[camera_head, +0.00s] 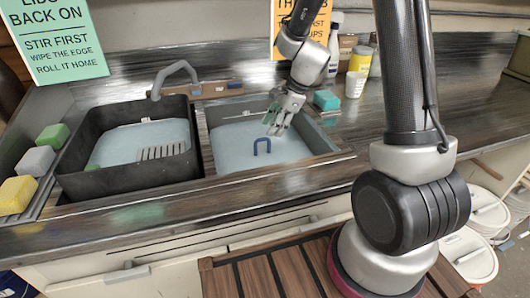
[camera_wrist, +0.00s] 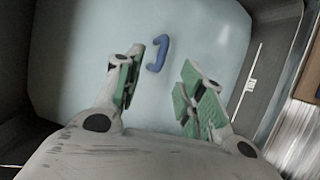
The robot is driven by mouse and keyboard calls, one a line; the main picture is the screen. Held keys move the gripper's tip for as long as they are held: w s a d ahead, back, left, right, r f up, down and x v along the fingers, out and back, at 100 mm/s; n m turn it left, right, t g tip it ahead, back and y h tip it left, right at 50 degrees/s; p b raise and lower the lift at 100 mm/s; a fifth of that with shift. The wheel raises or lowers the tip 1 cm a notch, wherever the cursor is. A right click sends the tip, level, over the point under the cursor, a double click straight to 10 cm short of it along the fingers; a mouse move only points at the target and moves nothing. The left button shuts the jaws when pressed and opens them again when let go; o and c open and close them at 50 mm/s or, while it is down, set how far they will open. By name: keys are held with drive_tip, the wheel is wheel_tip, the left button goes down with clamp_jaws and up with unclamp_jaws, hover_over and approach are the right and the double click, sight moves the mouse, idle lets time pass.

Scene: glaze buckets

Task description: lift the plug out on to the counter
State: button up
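The blue looped handle (camera_head: 262,146) of what looks like the plug stands in the pale water of the right basin (camera_head: 325,146). The rest of the plug is hidden under the cloudy water. My gripper (camera_head: 277,121) is above this basin, just behind and above the handle in the head view. In the wrist view the handle (camera_wrist: 158,54) lies beyond the gap between the green-padded fingers of my gripper (camera_wrist: 166,84). The fingers are apart with nothing between them. I cannot see any contact with the handle.
A dark left basin (camera_head: 72,165) holds water and a grey slatted thing (camera_head: 162,151). A grey tap (camera_head: 176,70) arches behind. Sponges (camera_head: 37,161) line the left. A teal block (camera_head: 326,99), a white cup (camera_head: 355,84) and bottles stand back right. The right counter (camera_head: 430,110) has bare room.

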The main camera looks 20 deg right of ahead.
sight(264, 139)
drive_tip(key=x, duration=0.7)
drive_tip(key=shift+a+f, duration=0.1)
drive_tip(key=shift+a, duration=0.15)
clamp_jaws()
